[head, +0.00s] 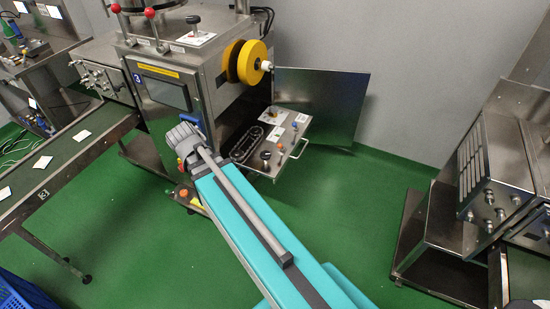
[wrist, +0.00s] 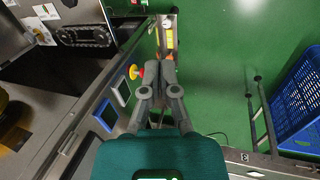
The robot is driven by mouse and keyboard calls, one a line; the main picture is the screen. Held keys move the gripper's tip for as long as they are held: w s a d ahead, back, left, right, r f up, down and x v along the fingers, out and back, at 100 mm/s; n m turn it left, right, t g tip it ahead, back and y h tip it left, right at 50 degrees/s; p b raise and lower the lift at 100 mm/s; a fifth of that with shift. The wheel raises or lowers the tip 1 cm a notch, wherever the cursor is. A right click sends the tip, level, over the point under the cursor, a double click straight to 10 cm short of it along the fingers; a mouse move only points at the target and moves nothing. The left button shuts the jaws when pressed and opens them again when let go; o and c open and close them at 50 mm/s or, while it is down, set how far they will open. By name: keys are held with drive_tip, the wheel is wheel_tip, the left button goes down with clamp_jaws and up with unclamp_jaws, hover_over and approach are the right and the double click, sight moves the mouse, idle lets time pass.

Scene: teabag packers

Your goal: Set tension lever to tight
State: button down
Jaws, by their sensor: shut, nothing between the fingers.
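I cannot tell for sure which control is the tension lever. Part of this plate shows at the upper left of the wrist view, with the chain (wrist: 85,37) and a white card (wrist: 45,12). On the machine top stand two red-ball levers (head: 149,13) and a black-topped lever (head: 194,20) beside a card. My gripper (wrist: 158,72) is shut and empty, apart from the plate, near a red-and-yellow button (wrist: 133,72).
The machine (head: 185,60) carries a yellow reel (head: 253,62) and a screen (head: 160,90). A metal door (head: 325,100) stands open behind the plate. A conveyor (head: 65,150) runs at left; a blue crate (wrist: 300,105) is at right in the wrist view. Green floor lies clear right of my arm.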

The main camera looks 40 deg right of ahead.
drive_tip(key=w+d+f+n+t+h+b, duration=0.1)
drive_tip(key=w+d+f+n+h+b, duration=0.2)
drive_tip(key=d+f+b, duration=0.4)
drive_tip(key=w+d+f+n+h+b, duration=0.2)
drive_tip(key=d+f+n+b, duration=0.25)
drive_tip(key=d+b, duration=0.35)
drive_tip(key=n+t+h+b, duration=0.1)
drive_tip(key=n+h+b, duration=0.6)
drive_tip(key=b, duration=1)
approach(281, 147)
drive_tip(key=a+n+y, duration=0.1)
drive_tip(key=a, duration=0.2)
drive_tip(key=shift+r+n+y, duration=0.25)
drive_tip(key=shift+n+y, duration=0.1)
drive_tip(key=shift+y, duration=0.05)
drive_tip(key=shift+w, duration=0.1)
drive_tip(key=shift+b+x, duration=1.8)
drive_tip(key=shift+x, duration=3.2)
drive_tip(key=shift+w+a+r+p, duration=0.15)
drive_tip(key=shift+w+r+p, duration=0.1)
drive_tip(key=shift+p, duration=0.15)
drive_tip(key=shift+s, duration=0.1)
